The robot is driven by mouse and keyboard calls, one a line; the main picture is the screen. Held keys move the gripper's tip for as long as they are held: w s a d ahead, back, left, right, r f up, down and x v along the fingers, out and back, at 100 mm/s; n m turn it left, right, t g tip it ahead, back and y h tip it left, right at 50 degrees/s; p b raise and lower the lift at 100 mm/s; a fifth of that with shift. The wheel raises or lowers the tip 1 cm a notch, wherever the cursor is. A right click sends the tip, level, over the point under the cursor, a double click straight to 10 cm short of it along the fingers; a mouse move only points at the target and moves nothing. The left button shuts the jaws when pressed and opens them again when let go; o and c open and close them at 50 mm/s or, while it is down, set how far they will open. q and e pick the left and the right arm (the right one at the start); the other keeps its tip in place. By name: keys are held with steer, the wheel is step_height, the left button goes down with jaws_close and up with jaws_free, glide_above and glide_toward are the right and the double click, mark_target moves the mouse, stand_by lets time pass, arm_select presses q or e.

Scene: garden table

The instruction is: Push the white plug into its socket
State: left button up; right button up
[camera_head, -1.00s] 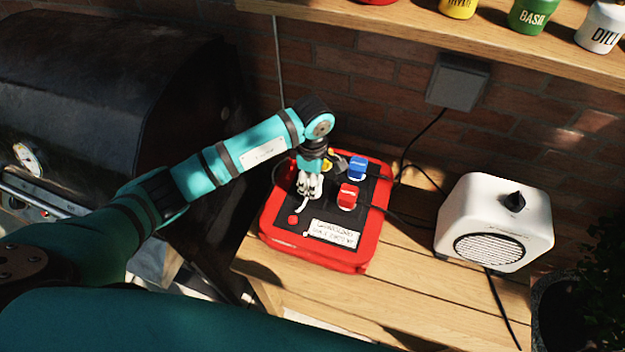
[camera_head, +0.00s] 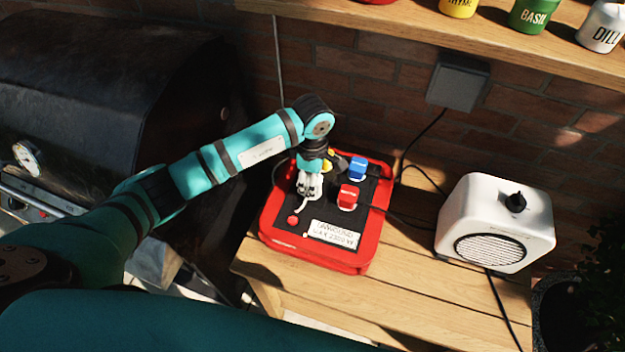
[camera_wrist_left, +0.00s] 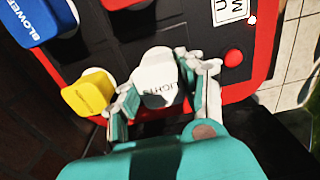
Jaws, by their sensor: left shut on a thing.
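The white plug (camera_wrist_left: 158,78), marked with letters that read like "LIGHTS", sits between the fingers of my left gripper (camera_wrist_left: 165,92) in the left wrist view. The gripper is shut on it. In the head view my left gripper (camera_head: 309,188) points down over the left side of the red power box (camera_head: 283,246) with its black top. The white plug's socket is hidden under the plug and fingers, so I cannot tell how deep the plug sits. My right gripper is not in view.
A blue plug (camera_head: 357,167), a red plug (camera_head: 348,197) and a yellow plug (camera_wrist_left: 88,92) stand close by on the box. A red button (camera_head: 293,221) is near its front. A white radio-like box (camera_head: 495,222) stands right; a dark grill (camera_head: 110,100) stands left.

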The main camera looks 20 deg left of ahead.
arm_select(q)
steer(key=shift+f+b, duration=0.55)
steer(key=shift+f, duration=0.05)
steer(key=o, duration=1.2)
